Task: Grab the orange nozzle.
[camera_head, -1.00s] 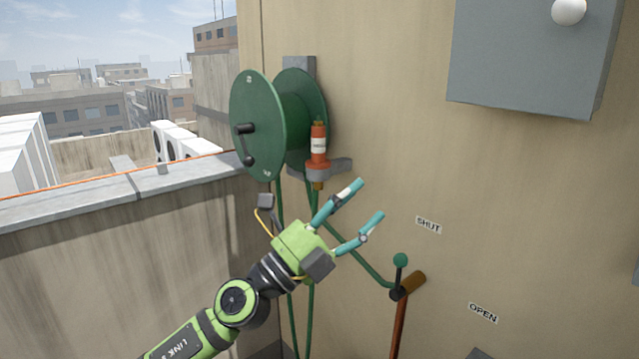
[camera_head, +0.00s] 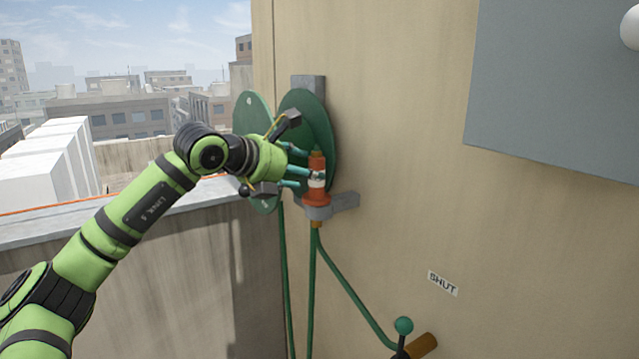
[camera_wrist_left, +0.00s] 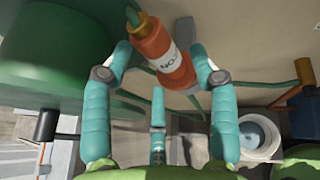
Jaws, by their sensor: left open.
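The orange nozzle (camera_head: 317,190) stands upright in a grey wall bracket (camera_head: 330,207), with a white label band around its middle. In the left wrist view the nozzle (camera_wrist_left: 160,55) lies between the spread fingertips of my left gripper (camera_wrist_left: 163,62). In the head view my left gripper (camera_head: 308,170) reaches it from the left, its teal fingers at the height of the label. The fingers are open; I cannot tell whether any finger touches the nozzle. My right gripper is not in view.
A green hose reel (camera_head: 305,125) is on the wall just behind and left of the nozzle. Green hoses hang below, and one runs to a green-knobbed valve handle (camera_head: 403,326). A grey box (camera_head: 560,90) is at upper right. A parapet (camera_head: 130,222) runs at left.

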